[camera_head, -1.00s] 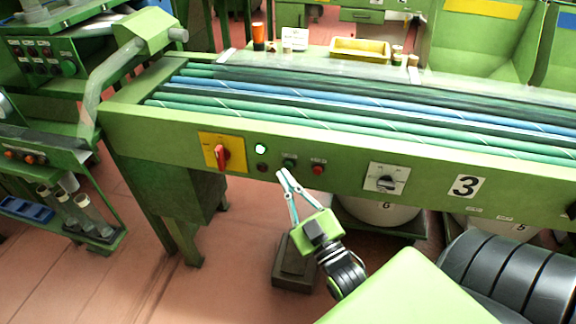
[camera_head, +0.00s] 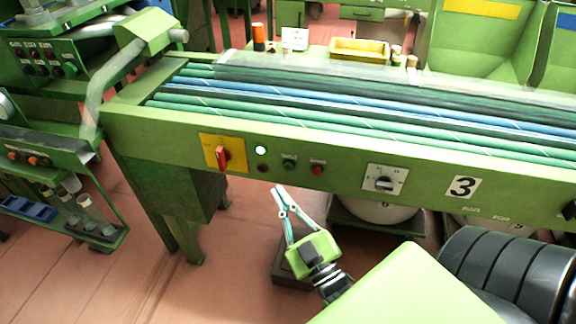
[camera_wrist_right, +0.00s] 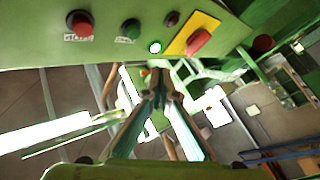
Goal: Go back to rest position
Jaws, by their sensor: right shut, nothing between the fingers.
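My right gripper (camera_head: 280,190) is in front of the green machine's front panel (camera_head: 340,172), below the row of buttons. Its two fingers come together at the tips, with nothing held between them. In the right wrist view the fingers (camera_wrist_right: 160,82) also meet at the tips, and the panel (camera_wrist_right: 60,25) with its buttons lies just beyond. The fingertips look apart from the panel in the head view. My left gripper is not in view.
The panel carries a red switch on a yellow plate (camera_head: 212,143), a lit white light (camera_head: 261,150), a green button (camera_head: 289,165), a red button (camera_head: 318,169) and a rotary switch (camera_head: 385,179). Rollers (camera_head: 400,110) run above. Open floor (camera_head: 120,290) lies at the lower left.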

